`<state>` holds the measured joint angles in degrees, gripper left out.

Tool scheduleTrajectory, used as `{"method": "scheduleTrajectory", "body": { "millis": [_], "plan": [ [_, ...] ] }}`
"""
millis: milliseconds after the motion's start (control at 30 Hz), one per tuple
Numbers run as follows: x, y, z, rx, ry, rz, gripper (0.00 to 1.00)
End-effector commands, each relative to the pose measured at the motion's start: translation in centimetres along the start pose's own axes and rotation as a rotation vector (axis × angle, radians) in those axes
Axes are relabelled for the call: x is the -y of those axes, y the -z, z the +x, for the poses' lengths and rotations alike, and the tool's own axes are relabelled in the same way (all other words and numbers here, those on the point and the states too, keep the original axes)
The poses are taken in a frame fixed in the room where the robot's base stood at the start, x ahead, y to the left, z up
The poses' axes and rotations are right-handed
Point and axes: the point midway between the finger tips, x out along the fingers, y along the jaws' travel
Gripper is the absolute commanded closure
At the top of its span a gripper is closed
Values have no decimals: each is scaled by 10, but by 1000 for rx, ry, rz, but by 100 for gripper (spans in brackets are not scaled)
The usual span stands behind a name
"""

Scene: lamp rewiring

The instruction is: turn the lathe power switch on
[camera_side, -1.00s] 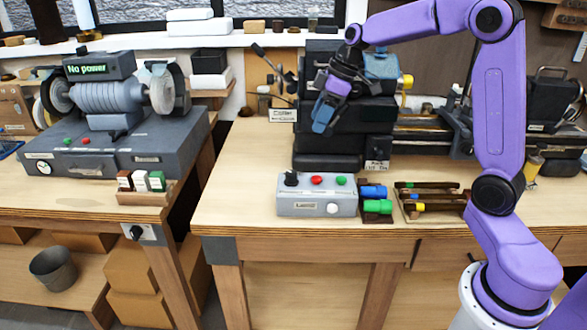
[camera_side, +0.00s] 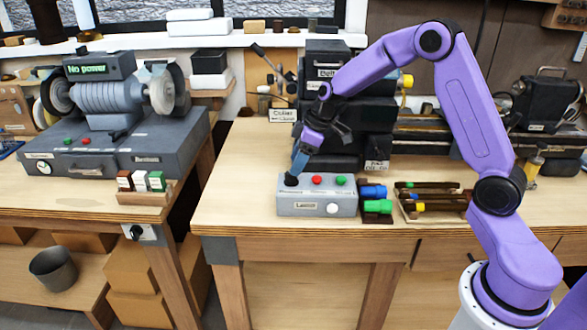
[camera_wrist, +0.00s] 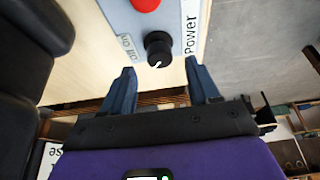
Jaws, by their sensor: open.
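The lathe control box (camera_side: 318,200) is a grey box at the front of the bench, with a label that looks like "Lathe". Its black power knob (camera_side: 291,180) sits at the left of the top face. In the wrist view the knob (camera_wrist: 158,45) has a white pointer mark, beside "Off/On" lettering and a "Power" label. Which setting the mark points to is unclear. My gripper (camera_side: 298,162) points down just above the knob. In the wrist view its blue fingers (camera_wrist: 161,76) are apart, with the knob ahead of the gap between them. I cannot see contact.
A red button (camera_side: 316,180), a green button (camera_side: 341,181) and a white knob (camera_side: 332,208) share the box. The dark lathe body (camera_side: 345,120) rises behind. Bench to the box's left is clear.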

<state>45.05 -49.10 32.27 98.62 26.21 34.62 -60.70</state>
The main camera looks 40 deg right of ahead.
Motion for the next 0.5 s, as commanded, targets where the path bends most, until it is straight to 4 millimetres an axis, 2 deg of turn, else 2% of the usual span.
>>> {"method": "scheduleTrajectory", "body": {
  "millis": [33,200,500],
  "plan": [
    [0,0,8,2,1,0,40],
    [0,0,25,0,0,-1,40],
    [0,0,32,-1,-1,-1,40]
  ]
}}
